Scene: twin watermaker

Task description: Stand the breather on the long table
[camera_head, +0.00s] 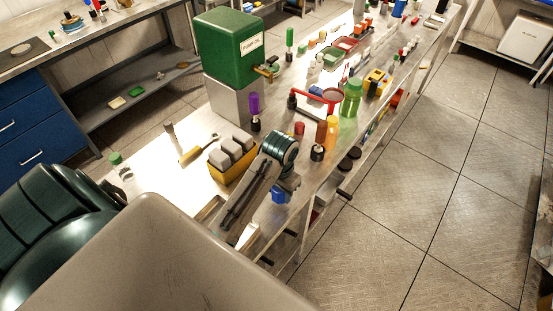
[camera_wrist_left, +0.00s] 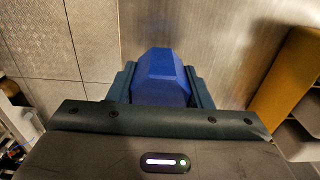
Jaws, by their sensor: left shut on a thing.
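My left gripper (camera_head: 283,193) is shut on a blue faceted piece (camera_head: 278,197), which I take to be the breather. The piece also shows in the left wrist view (camera_wrist_left: 161,76), between the two dark fingers. In the head view it is at the near right edge of the long table (camera_head: 185,192). The wrist view shows the table's brushed metal (camera_wrist_left: 215,45) beyond and to the right of the piece. I cannot tell whether its underside touches the table. My right gripper is not in view.
A yellow holder with grey blocks (camera_head: 232,158) stands just left of my gripper. Behind are an orange bottle (camera_head: 332,131), a green bottle (camera_head: 351,98), a purple-topped item (camera_head: 254,105) and a green box (camera_head: 230,48). Tiled floor (camera_head: 420,200) lies beyond the right edge.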

